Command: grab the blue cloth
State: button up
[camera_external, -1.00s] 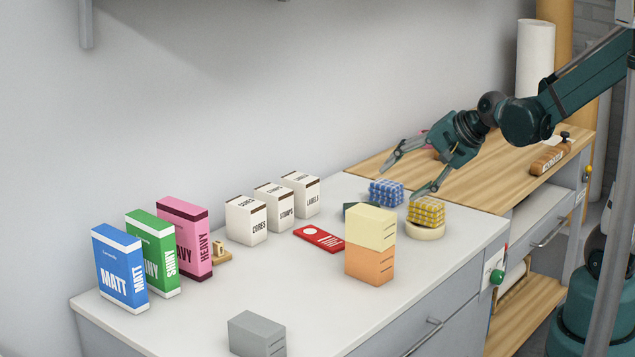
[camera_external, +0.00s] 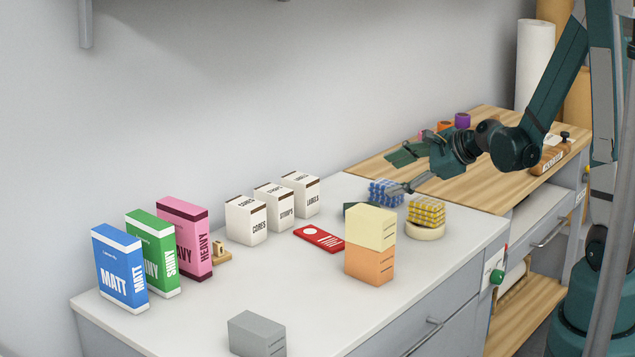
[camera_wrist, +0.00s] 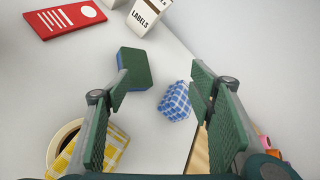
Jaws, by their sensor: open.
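The blue cloth (camera_external: 381,193) is a blue-and-white checked folded bundle near the back right of the white worktop. My gripper (camera_external: 399,172) is open and empty above and close to it, one finger partly in front of the cloth. In the wrist view the cloth (camera_wrist: 175,101) shows ahead between the open fingers of my gripper (camera_wrist: 160,78), nearer the right finger. I cannot tell the exact height of the fingers over it.
A yellow checked cloth (camera_external: 427,209) sits on a cream roll (camera_external: 425,232) beside the blue one. A green-and-blue sponge (camera_wrist: 135,69) lies nearby. Yellow and orange boxes (camera_external: 370,228) stand in front. White boxes (camera_external: 299,196) and a red card (camera_external: 319,238) lie left.

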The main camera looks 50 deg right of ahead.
aim_at(389, 183)
jog(key=d+f+m, duration=0.1)
jog(key=d+m, duration=0.1)
jog(key=w+d+f+m+t, duration=0.1)
jog(key=d+m, duration=0.2)
jog(key=d+f+m+h+p, duration=0.1)
jog(key=d+f+m, duration=0.1)
jog(key=shift+w+d, duration=0.3)
jog(key=shift+w, duration=0.1)
jog(key=shift+d+f+m+t, duration=0.4)
jog(key=shift+d+m, duration=0.4)
jog(key=shift+m, duration=0.2)
jog(key=shift+w, duration=0.1)
jog(key=shift+x, duration=1.2)
jog(key=shift+w+f, duration=0.1)
jog(key=shift+b+x, duration=0.4)
jog(key=shift+x, duration=2.1)
jog(key=c, duration=1)
